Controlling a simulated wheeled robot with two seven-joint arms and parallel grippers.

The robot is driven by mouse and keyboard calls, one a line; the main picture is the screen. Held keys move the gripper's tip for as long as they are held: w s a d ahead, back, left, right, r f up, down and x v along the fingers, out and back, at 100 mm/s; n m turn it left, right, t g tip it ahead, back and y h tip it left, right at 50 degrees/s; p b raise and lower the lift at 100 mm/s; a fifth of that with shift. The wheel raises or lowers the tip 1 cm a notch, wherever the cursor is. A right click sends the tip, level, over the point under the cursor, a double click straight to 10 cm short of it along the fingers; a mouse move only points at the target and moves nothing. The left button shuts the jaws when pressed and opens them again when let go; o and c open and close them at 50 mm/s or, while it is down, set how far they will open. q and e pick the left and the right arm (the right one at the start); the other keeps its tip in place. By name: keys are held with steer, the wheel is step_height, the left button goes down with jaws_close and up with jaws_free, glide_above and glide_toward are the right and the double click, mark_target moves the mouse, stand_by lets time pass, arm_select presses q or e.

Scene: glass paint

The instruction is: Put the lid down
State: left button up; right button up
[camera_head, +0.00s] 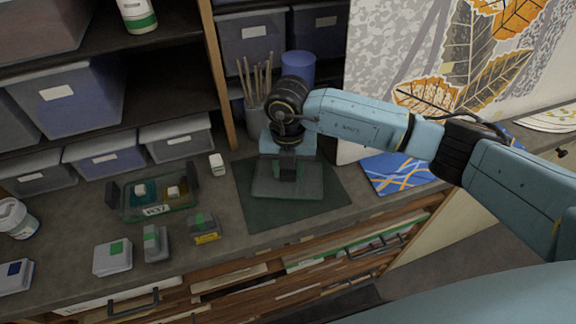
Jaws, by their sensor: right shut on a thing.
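My right gripper (288,170) points down over the dark green mat (325,206) on the worktop. It is shut on the lid (305,188), a flat, greyish-green rectangular panel, gripped near its middle. The lid is level, at or just above the mat; I cannot tell whether it touches. The gripper covers part of its back half. An open green glass box (177,208) with a label and dark side clips stands left of the mat. Teal and yellowish pieces lie inside it. My left gripper is not in view.
A cup of brushes (256,115) and a blue container (298,68) stand behind the gripper. Several small grey boxes, including one with a green label (113,257), line the front left. A blue patterned sheet (395,172) lies right of the mat. Shelves with bins (88,153) rise behind.

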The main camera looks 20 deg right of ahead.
mark_target(288, 173)
steer(key=shift+f, duration=0.1)
steer(key=o, duration=1)
steer(key=shift+r, duration=0.2)
step_height(288, 173, up, 12)
steer(key=shift+b, duration=0.95)
steer(key=shift+f, duration=0.1)
